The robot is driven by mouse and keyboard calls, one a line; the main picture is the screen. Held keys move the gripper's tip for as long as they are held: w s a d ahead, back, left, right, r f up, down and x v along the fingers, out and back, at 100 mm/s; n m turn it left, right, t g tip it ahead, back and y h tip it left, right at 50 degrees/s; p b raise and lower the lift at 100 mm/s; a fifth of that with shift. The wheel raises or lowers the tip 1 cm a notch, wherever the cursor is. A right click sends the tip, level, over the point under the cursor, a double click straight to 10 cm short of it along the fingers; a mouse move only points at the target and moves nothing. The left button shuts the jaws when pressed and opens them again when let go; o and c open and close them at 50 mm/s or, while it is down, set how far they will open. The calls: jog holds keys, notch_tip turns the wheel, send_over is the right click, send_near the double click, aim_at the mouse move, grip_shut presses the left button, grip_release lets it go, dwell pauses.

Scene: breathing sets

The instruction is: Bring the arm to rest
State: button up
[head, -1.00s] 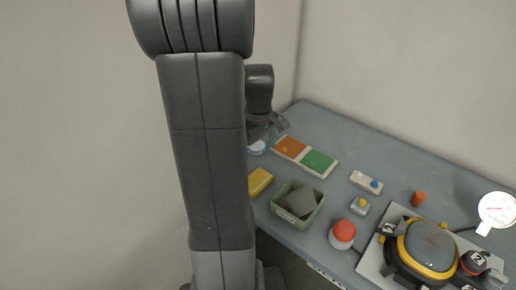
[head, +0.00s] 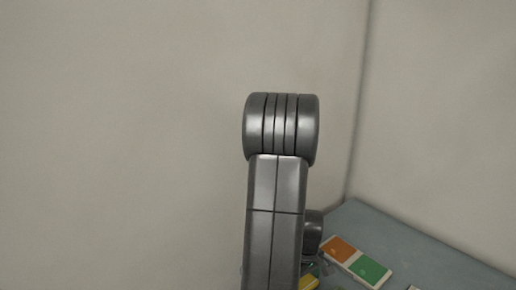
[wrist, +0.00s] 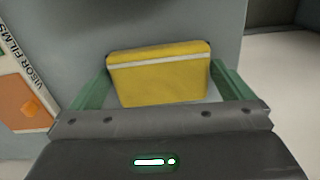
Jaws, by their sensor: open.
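My arm (head: 275,205) stands upright in the middle of the head view and hides most of my gripper. In the wrist view my gripper (wrist: 160,76) has its two green fingers spread wide. A yellow block-like item with a pale stripe (wrist: 158,82) shows between and beyond the fingers, with gaps on both sides. I cannot tell how far above it the fingers are. Its edge also shows at the bottom of the head view (head: 309,284), beside my arm.
The grey table (head: 420,248) fills the lower right. On it lies a board with orange and green panels (head: 368,270); its edge, lettered "VISOR FILMS", shows at left in the wrist view (wrist: 14,62). Plain walls (head: 120,130) stand behind. Open floor (wrist: 285,80) shows at right.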

jog(key=shift+w+r+p, duration=0.1)
jog(key=shift+r+p, duration=0.2)
jog(key=shift+r, duration=0.7)
